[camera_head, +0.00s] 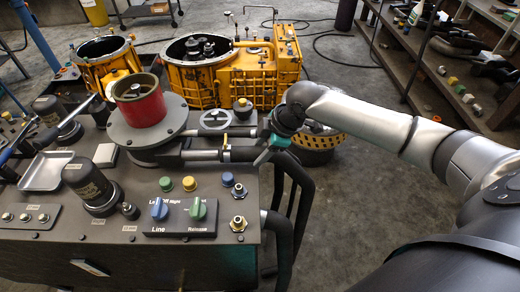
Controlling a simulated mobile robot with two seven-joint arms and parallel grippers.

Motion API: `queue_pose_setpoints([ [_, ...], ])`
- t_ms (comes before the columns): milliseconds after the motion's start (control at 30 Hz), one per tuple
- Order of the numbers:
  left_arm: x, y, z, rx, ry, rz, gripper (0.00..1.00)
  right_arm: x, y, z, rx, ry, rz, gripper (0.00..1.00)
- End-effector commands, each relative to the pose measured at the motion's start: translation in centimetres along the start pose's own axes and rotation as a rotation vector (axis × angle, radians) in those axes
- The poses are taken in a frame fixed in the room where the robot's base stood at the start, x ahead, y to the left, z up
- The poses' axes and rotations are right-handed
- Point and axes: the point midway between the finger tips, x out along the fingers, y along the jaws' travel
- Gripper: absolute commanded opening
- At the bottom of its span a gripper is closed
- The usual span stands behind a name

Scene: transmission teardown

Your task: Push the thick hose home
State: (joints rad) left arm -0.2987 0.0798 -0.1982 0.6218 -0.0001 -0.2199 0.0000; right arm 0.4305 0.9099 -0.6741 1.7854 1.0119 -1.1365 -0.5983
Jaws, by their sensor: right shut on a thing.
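My right gripper (264,148) reaches in from the right, beside the right end of the horizontal grey pipes on the bench. It is shut, with a teal part showing at its wrist side. A thick dark hose (301,190) rises from below the bench's right side and curves up to the gripper, which appears closed on its upper end. The hose end is hidden at the fingers, so I cannot tell how far it sits on the pipe (222,156). My left gripper is not in view.
The bench (150,235) carries a red cylinder (140,107) on a round grey plate, a knob panel (180,217), black cylinders and a metal tray (47,171). A yellow transmission housing (215,84) stands behind. A second hose (279,240) hangs at the bench's right edge. Open floor lies right.

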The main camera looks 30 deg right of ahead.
Motion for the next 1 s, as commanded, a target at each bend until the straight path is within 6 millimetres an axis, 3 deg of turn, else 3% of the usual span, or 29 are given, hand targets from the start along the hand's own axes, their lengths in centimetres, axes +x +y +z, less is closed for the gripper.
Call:
queue_pose_setpoints([
  [200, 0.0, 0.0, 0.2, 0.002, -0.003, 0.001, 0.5, 0.0, 0.0, 0.0, 0.001, 0.0, -0.001, 0.0],
  [700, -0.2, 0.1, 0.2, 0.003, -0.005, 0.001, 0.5, 0.0, 0.0, -0.2, 0.001, 0.0, -0.002, 0.0],
  [1000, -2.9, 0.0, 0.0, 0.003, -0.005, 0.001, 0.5, 1.1, 0.0, -3.7, 0.004, 0.007, -0.003, 0.0],
])
